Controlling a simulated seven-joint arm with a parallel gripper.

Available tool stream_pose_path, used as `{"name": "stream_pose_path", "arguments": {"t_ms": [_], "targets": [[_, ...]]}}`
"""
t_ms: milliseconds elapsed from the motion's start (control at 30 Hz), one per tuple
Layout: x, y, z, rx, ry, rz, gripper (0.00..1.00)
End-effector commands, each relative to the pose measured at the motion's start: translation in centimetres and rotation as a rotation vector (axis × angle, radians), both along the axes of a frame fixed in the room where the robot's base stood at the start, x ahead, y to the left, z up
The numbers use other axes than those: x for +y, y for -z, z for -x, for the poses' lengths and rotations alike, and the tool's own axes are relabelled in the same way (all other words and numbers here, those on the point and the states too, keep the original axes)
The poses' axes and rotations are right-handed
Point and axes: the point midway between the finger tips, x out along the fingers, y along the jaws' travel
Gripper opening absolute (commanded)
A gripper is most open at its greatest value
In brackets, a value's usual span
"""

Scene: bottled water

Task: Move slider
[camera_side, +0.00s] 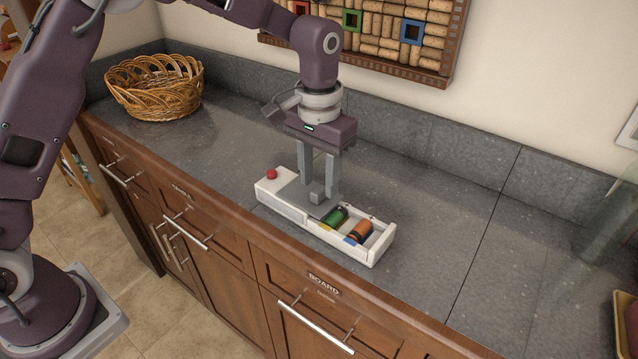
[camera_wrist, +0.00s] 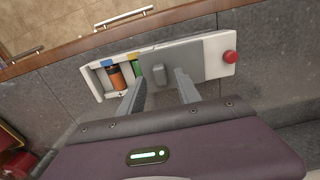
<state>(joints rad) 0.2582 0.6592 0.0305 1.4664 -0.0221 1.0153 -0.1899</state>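A white box with a grey slider (camera_side: 303,196) lies on the counter; the slider covers the box's red-button side and leaves the other side open. The slider has a raised grey knob (camera_side: 316,196), also seen in the wrist view (camera_wrist: 159,76). My gripper (camera_side: 319,187) points down over the slider, fingers apart, one on each side of the knob. In the wrist view my gripper (camera_wrist: 158,80) shows gaps between the fingers and the knob. A green battery-like cylinder (camera_side: 334,216) and an orange one (camera_side: 359,231) lie in the open compartment; the slider partly hides the green one in the wrist view.
A red button (camera_side: 272,174) sits on the box's left end. A wicker basket (camera_side: 155,86) stands at the back left. A framed cork board (camera_side: 380,30) hangs on the wall. The counter (camera_side: 440,215) right of the box is clear. Its wooden front edge runs close to the box.

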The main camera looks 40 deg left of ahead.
Motion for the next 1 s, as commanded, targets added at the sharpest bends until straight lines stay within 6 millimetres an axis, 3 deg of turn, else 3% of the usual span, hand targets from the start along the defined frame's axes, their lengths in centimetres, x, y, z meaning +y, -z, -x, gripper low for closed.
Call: {"name": "stream_pose_path", "arguments": {"t_ms": [100,233,533,600,667,733,900,1000], "targets": [[0.0,-2.7,-0.1,-0.004,0.0,0.001,0.4],[0.0,-4.6,0.0,-0.003,0.0,0.001,0.4],[0.0,-5.2,0.0,0.0,0.0,0.0,0.4],[-0.2,-5.2,0.0,0.001,0.029,-0.004,0.26],[-1.1,-5.4,-0.3,0.005,0.156,-0.02,0.14],[-2.9,-6.0,-0.6,0.023,0.439,-0.059,0.01],[-7.4,-7.5,-0.4,0.111,1.177,-0.16,0.0],[-9.0,-8.2,0.1,0.16,1.442,-0.19,0.0]]}}
